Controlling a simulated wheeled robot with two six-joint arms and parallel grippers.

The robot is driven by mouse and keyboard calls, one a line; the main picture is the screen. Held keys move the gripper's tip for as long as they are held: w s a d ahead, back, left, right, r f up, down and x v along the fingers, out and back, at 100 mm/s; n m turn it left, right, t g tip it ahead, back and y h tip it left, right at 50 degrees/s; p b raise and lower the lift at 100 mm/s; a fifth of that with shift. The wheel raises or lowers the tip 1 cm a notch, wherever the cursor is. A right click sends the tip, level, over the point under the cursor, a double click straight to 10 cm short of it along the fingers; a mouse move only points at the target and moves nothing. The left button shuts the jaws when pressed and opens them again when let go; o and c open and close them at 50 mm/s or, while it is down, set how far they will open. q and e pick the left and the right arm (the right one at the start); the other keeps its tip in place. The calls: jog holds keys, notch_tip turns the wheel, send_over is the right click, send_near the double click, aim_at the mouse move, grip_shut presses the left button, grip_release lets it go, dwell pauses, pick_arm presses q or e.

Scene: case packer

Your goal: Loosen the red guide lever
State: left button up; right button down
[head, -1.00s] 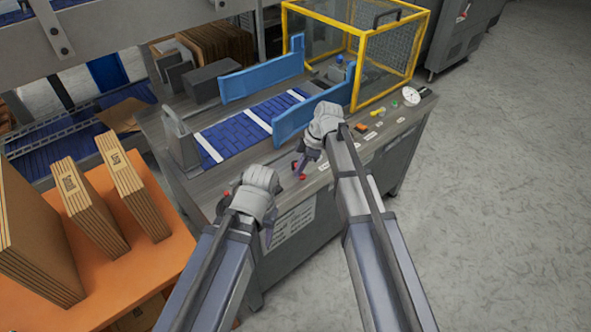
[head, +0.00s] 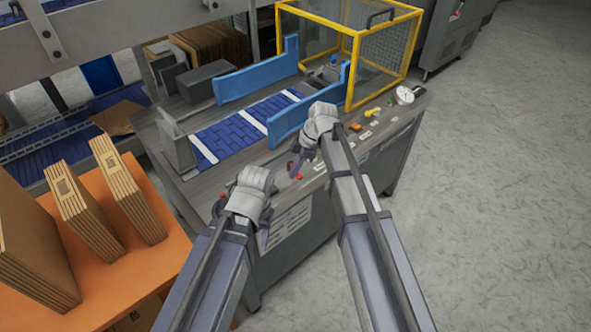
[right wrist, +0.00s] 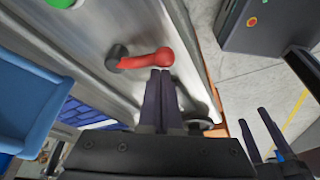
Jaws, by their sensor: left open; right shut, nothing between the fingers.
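The red guide lever (right wrist: 148,60) shows in the right wrist view, lying across the grey machine top with its dark pivot at its left end. In the head view the lever (head: 298,177) is small and partly hidden by my right gripper. My right gripper (right wrist: 161,76) is shut and empty, its fingertips right at the lever's red end; I cannot tell whether they touch it. My right gripper (head: 294,170) also shows in the head view. My left gripper (head: 262,236) is open and empty near the machine's front edge, and its fingers show at the wrist view's lower right.
The blue guide rails (head: 307,119) flank the blue conveyor (head: 229,137). A yellow-framed guard cage (head: 352,68) stands behind. Several small controls and a white dial (head: 404,95) sit along the front edge. Flat cartons (head: 127,196) stand on an orange table (head: 173,264) at left. The floor at right is clear.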

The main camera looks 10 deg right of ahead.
jog(key=shift+s+a+r, duration=0.15)
jog(key=shift+s+a, duration=0.05)
jog(key=shift+a, duration=0.2)
jog(key=shift+s+a+r+p, duration=0.15)
jog(key=shift+s+a+p, duration=0.1)
jog(key=shift+a, duration=0.3)
jog(key=shift+s+a+r+p, duration=0.1)
jog(key=shift+s+a, duration=0.1)
jog(key=shift+a, duration=0.35)
jog(key=shift+w+r+p, duration=0.1)
jog(key=shift+r+p, duration=0.6)
jog(key=shift+r, duration=0.05)
jog(key=w+p+v, duration=0.1)
jog(key=p+v, duration=0.7)
jog(key=shift+r, duration=0.2)
jog(key=shift+d, duration=0.15)
